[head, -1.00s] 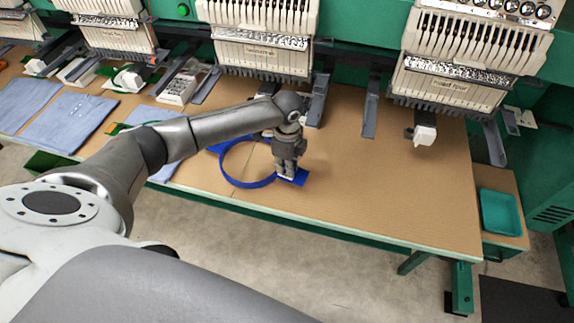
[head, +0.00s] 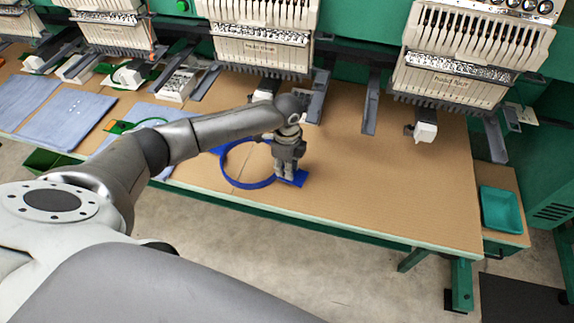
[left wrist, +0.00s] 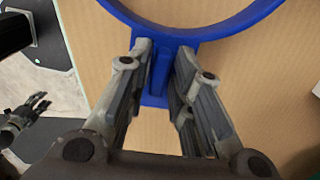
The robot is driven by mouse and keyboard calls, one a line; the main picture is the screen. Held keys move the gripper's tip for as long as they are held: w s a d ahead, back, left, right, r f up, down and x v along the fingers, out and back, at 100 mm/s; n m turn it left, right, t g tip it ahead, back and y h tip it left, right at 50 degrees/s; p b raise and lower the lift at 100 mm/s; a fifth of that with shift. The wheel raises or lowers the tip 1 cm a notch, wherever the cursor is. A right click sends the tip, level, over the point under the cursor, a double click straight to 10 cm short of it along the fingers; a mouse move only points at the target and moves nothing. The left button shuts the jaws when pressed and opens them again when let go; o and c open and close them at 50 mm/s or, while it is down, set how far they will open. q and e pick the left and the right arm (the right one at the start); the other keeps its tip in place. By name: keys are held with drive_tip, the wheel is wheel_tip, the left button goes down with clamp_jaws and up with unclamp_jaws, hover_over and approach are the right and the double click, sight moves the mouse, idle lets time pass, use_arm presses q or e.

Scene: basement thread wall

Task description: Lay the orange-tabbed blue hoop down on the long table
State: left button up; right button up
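The blue hoop (head: 226,166) is a large ring with flat blue tabs, at the front edge of the long table (head: 370,190). It looks flat on or very close to the tabletop; a small gap cannot be told. No orange tab shows. My left gripper (head: 285,176) points down at the hoop's right-hand tab (head: 299,179). In the left wrist view its two fingers (left wrist: 162,62) stand on either side of a raised blue grip (left wrist: 160,78) beside the ring and appear to close on it.
Embroidery machine heads (head: 262,45) overhang the back of the table. Folded blue cloths (head: 68,120) and a green hoop (head: 140,124) lie at the left. The tabletop right of my gripper is clear. A teal tray (head: 501,208) stands on a side stand.

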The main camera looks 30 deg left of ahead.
use_arm(q)
drive_tip(key=shift+o, duration=0.9)
drive_tip(key=shift+r, duration=0.1)
wheel_tip(320, 180, up, 12)
drive_tip(key=s+d+f+n+t+h, duration=0.1)
drive_tip(key=s+d+f+n, duration=0.1)
drive_tip(key=s+d+f, duration=0.35)
drive_tip(key=s+d+f+n+t+h, duration=0.1)
drive_tip(key=s+d+f+n, duration=0.15)
drive_tip(key=s+d, duration=0.45)
drive_tip(key=s+a+n+t+y, duration=0.2)
drive_tip(key=s+a+n, duration=0.5)
drive_tip(key=s+n, duration=0.5)
wheel_tip(320, 180, down, 28)
drive_tip(key=s+m+g+b, duration=0.1)
drive_tip(key=s+g+b, duration=0.1)
drive_tip(key=s+a+f+g+b, duration=0.1)
drive_tip(key=s+a+f, duration=0.2)
drive_tip(key=s+f, duration=1.4)
drive_tip(key=shift+f+b, duration=0.3)
drive_tip(key=shift+f, duration=0.25)
use_arm(e)
drive_tip(key=f, duration=0.3)
drive_tip(key=shift+d+f, duration=0.3)
drive_tip(key=shift+d, duration=0.05)
